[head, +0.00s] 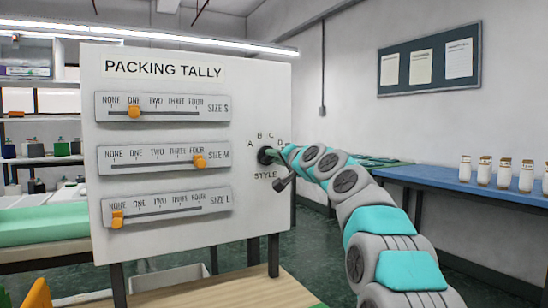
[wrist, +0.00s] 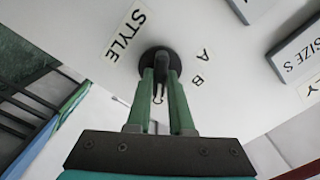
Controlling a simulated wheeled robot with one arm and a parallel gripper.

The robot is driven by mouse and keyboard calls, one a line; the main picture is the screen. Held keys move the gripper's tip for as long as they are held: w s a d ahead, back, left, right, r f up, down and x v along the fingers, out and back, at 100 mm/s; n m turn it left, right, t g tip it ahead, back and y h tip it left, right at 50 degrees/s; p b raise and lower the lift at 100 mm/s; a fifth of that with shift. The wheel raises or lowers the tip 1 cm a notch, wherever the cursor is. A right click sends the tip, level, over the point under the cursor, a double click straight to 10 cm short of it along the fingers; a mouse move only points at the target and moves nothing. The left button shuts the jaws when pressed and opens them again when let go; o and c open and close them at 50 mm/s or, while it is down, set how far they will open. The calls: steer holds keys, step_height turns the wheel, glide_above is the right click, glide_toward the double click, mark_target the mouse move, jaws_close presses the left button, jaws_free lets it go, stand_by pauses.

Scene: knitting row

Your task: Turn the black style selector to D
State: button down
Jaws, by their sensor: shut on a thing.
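The black style selector (head: 265,156) is on the right part of the white board (head: 258,100), with the letters A, B, C and D arched around it and STYLE below. In the wrist view its round black base (wrist: 149,56) shows beyond my fingertips. My gripper (wrist: 160,76) has its green fingers on either side of the selector's black grip and is shut on it. In the head view my gripper (head: 281,154) reaches the selector from the right. A and B are readable in the wrist view; C and D are hidden there. I cannot tell which letter the selector points to.
Three sliders marked SIZE S (head: 163,107), SIZE M (head: 165,153) and SIZE L (head: 167,206) are left of the selector. A blue table (head: 450,181) with several jars stands at the right. A wooden surface (head: 230,290) lies below the board.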

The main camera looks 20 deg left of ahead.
stand_by(0.3)
steer(key=c, duration=0.8)
jaws_free()
steer(key=b+v, duration=0.3)
steer(key=v, duration=0.4)
steer(key=shift+s+d, duration=0.25)
steer(key=shift+d, duration=0.05)
